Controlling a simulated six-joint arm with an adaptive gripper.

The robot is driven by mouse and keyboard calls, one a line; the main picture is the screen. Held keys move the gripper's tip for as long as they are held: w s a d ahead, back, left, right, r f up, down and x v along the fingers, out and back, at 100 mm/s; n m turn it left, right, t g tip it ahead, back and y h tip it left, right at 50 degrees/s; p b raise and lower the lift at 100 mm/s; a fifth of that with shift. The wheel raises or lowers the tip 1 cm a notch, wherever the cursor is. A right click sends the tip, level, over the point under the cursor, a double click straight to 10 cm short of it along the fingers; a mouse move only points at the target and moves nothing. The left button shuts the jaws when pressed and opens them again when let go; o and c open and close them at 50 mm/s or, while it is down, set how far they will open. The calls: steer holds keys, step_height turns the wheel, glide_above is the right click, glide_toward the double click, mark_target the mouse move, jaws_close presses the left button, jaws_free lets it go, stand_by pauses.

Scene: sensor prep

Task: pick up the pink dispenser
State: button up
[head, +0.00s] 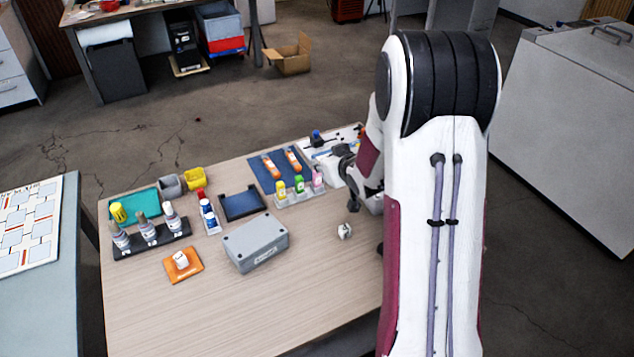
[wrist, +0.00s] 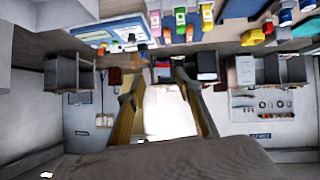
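The pink dispenser (head: 317,181) stands upright at the right end of a row of small dispensers in a pale rack (head: 299,196). It also shows near the top of the wrist view (wrist: 155,22). Beside it in the row are a green dispenser (head: 299,184) and a yellow dispenser (head: 281,189). My gripper (head: 352,184) is just right of the rack in the head view, apart from the pink dispenser. In the wrist view my gripper (wrist: 158,77) has its two fingers spread, with nothing held between them.
Two orange-capped items lie on a blue mat (head: 262,176) behind the rack. A grey box (head: 256,243), a blue-black tray (head: 241,205) and a black bottle rack (head: 152,240) stand to the left. A small white object (head: 344,231) lies in front of my gripper. The table's front is clear.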

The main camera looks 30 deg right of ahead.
mark_target(319, 177)
steer(key=d+f, duration=0.1)
steer(key=f, duration=0.3)
steer(key=w+d+f+t+y, duration=0.1)
steer(key=f, duration=0.3)
steer(key=d+f+t, duration=0.1)
steer(key=f, duration=0.3)
steer(key=shift+w+y, duration=0.2)
steer(key=shift+y, duration=0.1)
steer(key=shift+x, duration=1.35)
steer(key=shift+a, duration=0.1)
steer(key=shift+w+a+f, duration=0.2)
steer(key=shift+w+f, duration=0.05)
steer(key=shift+w, duration=0.55)
steer(key=shift+w+a+f, duration=0.15)
steer(key=shift+w+f, duration=0.05)
steer(key=shift+w, duration=0.55)
steer(key=shift+x, duration=1)
jaws_close()
